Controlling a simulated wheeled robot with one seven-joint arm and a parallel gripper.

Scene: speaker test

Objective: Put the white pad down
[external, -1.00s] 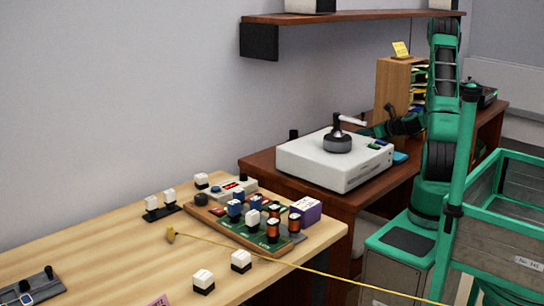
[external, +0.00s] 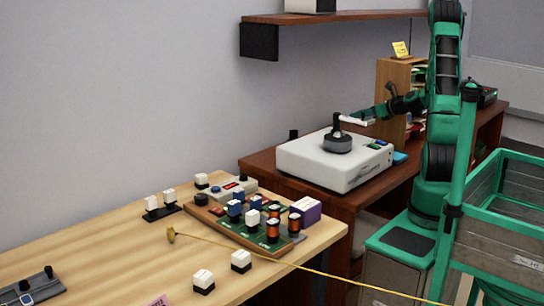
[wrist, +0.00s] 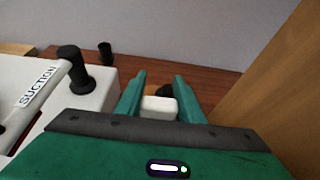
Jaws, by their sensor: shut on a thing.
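My gripper (wrist: 160,78) is shut on a white pad (wrist: 158,107), which sits between its two green fingers in the wrist view. I cannot make out the pad clearly there. In the wrist view the fingers point over the brown desk (wrist: 215,77), right of the machine (wrist: 98,92). What lies directly under the pad is hidden by the gripper.
A white bar marked SUCTION (wrist: 45,84) and a black post (wrist: 74,68) stand on the machine to the left. A small black cylinder (wrist: 105,53) stands beyond. A wooden organiser (wrist: 285,90) is close on the right. Bare desk lies between.

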